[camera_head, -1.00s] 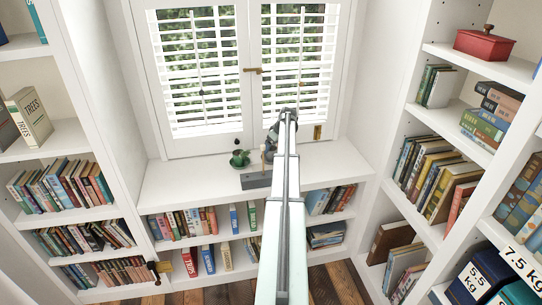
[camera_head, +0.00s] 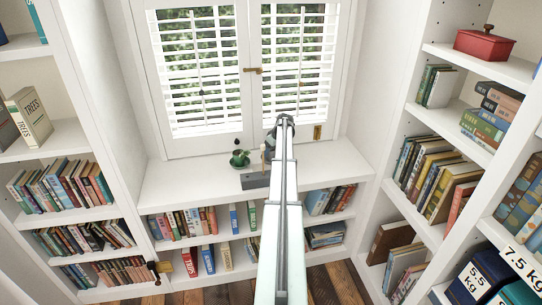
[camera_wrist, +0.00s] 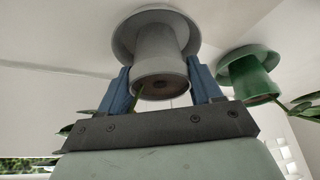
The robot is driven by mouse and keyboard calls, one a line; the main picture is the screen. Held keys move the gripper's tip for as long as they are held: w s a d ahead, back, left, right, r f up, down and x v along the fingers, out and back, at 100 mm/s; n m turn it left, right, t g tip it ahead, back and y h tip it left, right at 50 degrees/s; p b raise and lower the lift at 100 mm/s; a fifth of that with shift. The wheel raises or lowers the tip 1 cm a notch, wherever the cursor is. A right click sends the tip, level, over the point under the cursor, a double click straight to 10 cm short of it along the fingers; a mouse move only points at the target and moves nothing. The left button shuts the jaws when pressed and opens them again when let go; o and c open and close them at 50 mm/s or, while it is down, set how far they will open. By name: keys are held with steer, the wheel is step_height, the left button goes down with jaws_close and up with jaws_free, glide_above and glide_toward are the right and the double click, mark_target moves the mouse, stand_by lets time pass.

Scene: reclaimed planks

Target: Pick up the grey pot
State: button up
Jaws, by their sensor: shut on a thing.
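The grey pot (camera_wrist: 158,45) is in the wrist view, a tapered pot with a wide saucer-like base, seen upside down there. My gripper (camera_wrist: 159,66) has its two blue fingers closed against opposite sides of the pot. Some green leaves show beside and behind the fingers. The base appears close to the white surface; I cannot tell whether they touch. In the head view my arm reaches over the white ledge (camera_head: 190,190) below the window, and it largely hides my gripper and the grey pot.
A green pot (camera_wrist: 246,72) with a plant stands beside the grey one; it also shows in the head view (camera_head: 240,159). A flat grey object (camera_head: 254,181) lies at the ledge's front. Bookshelves flank the ledge. Its left part is clear.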

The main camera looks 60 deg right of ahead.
steer(key=c, duration=0.6)
steer(key=shift+r, duration=6.55)
steer(key=f, duration=0.2)
steer(key=a+f, duration=0.1)
steer(key=f, duration=0.1)
steer(key=a+f, duration=0.1)
steer(key=f, duration=0.1)
steer(key=shift+w+a+f, duration=0.1)
steer(key=shift+w+f, duration=0.05)
steer(key=shift+w, duration=0.1)
steer(key=f, duration=0.1)
steer(key=f+m, duration=0.1)
steer(key=f, duration=0.1)
steer(key=shift+s+d+f, duration=0.25)
steer(key=shift+d, duration=0.05)
steer(key=shift+d+r+m+g+h, duration=0.25)
steer(key=shift+d+m+h, duration=0.45)
steer(key=shift+m, duration=0.5)
steer(key=shift+d+f+m, duration=0.1)
steer(key=shift+d+m, duration=0.05)
steer(key=shift+m, duration=0.15)
